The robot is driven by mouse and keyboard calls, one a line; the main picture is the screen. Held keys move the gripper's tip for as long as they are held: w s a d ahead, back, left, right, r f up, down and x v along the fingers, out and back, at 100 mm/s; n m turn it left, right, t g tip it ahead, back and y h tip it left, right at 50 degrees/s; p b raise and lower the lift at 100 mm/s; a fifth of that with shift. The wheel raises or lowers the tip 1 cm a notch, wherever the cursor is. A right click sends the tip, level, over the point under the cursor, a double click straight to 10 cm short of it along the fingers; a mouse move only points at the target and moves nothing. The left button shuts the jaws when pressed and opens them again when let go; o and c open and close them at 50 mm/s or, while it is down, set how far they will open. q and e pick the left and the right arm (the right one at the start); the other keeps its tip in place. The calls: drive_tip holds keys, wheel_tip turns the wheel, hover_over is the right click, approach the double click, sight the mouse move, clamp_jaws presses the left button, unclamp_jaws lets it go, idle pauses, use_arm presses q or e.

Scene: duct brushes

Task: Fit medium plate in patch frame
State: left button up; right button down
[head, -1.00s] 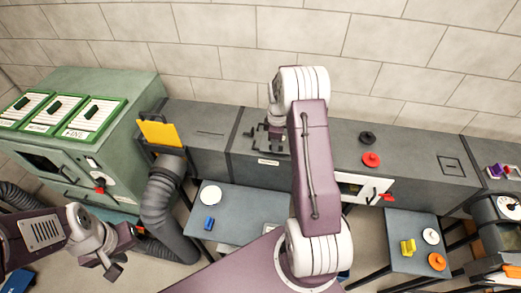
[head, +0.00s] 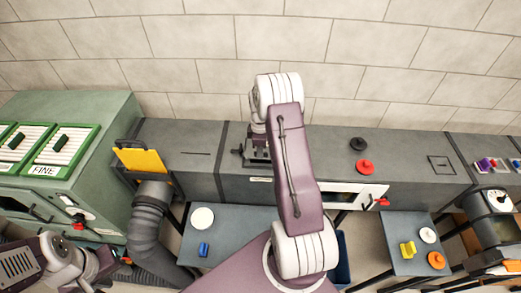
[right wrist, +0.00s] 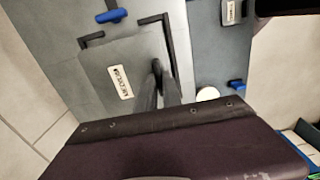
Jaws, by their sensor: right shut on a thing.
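The medium plate (right wrist: 122,82) is a flat grey square with a white label, seen in the right wrist view. My right gripper (right wrist: 157,72) is shut on it near its right side. Black L-shaped corners of the patch frame (right wrist: 92,39) show along the plate's upper edge. The plate lies over or very close to the frame; I cannot tell whether it is seated. In the head view my right gripper (head: 257,150) is above the duct top, and my arm hides most of the plate. My left gripper (head: 101,277) is at the lower left, its fingers unclear.
The grey duct (head: 330,140) runs along the wall. A black knob (head: 358,144) and a red knob (head: 365,167) stand on it, right of my arm. A yellow plate (head: 141,160) is in a slot at left.

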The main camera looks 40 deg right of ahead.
drive_tip(key=shift+s+f+b, duration=0.4)
drive_tip(key=shift+s+f, duration=0.1)
drive_tip(key=shift+f, duration=0.05)
drive_tip(key=shift+s+f, duration=0.15)
drive_tip(key=shift+f, duration=0.15)
drive_tip(key=shift+f+b, duration=0.3)
drive_tip(key=shift+b, duration=0.1)
drive_tip(key=shift+w+f, duration=0.45)
drive_tip(key=shift+f, duration=0.05)
drive_tip(key=shift+s+r, duration=0.15)
drive_tip(key=shift+s, duration=0.1)
drive_tip(key=c, duration=1.4)
unclamp_jaws()
drive_tip(key=shift+w, duration=0.1)
drive_tip(key=shift+c, duration=0.2)
use_arm(q)
drive_tip(key=shift+s+f, duration=0.2)
drive_tip(key=shift+f, duration=0.35)
drive_tip(key=shift+s+f, duration=0.2)
drive_tip(key=shift+f, duration=0.3)
